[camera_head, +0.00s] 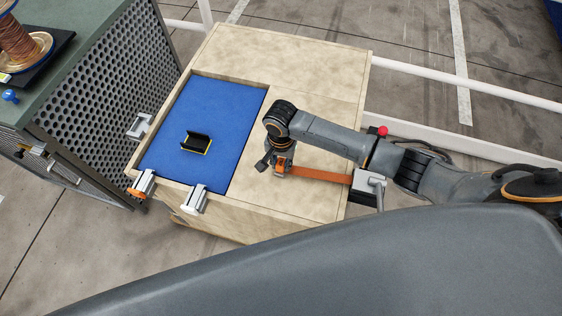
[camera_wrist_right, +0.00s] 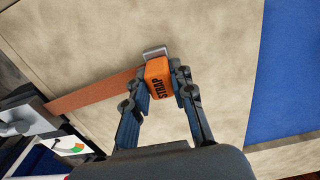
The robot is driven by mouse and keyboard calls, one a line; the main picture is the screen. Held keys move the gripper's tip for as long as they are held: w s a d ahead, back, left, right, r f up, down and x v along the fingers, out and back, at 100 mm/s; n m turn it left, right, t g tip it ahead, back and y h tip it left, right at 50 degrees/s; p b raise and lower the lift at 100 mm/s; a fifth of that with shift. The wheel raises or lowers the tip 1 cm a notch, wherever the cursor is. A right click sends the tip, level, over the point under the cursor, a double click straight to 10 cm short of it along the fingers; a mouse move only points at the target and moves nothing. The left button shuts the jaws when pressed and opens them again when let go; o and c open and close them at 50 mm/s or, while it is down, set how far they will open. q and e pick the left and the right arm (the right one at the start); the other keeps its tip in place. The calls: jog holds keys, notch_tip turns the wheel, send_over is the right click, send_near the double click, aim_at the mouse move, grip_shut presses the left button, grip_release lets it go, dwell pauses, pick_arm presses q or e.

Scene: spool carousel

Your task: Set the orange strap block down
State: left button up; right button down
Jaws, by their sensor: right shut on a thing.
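The orange strap block (camera_wrist_right: 160,80), marked STRAP, is between the two fingers of my right gripper (camera_wrist_right: 163,72), which is shut on it. A metal tab shows at its far end. In the head view my right gripper (camera_head: 277,163) points down over the pale wooden top, right of the blue recess; the block (camera_head: 281,170) is mostly hidden there. A flat orange-brown strap (camera_head: 320,175) runs from the block to a grey clamp device (camera_head: 369,184) at the right edge. I cannot tell whether the block touches the wood. My left gripper is not in view.
The blue recessed mat (camera_head: 215,120) holds a black and yellow cradle (camera_head: 197,143). Grey clamps (camera_head: 194,200) sit along the front rim. A perforated cabinet (camera_head: 110,85) with a copper spool (camera_head: 18,42) stands left. The wooden top behind my gripper (camera_head: 290,60) is clear.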

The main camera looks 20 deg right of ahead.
aim_at(281, 162)
jog(key=shift+f, duration=0.3)
jog(key=shift+f, duration=0.15)
jog(key=c, duration=1.1)
grip_release()
jog(key=shift+c, duration=0.2)
notch_tip(281, 162, up, 12)
jog(key=shift+r+b, duration=0.2)
jog(key=shift+b, duration=0.1)
jog(key=shift+f, duration=0.1)
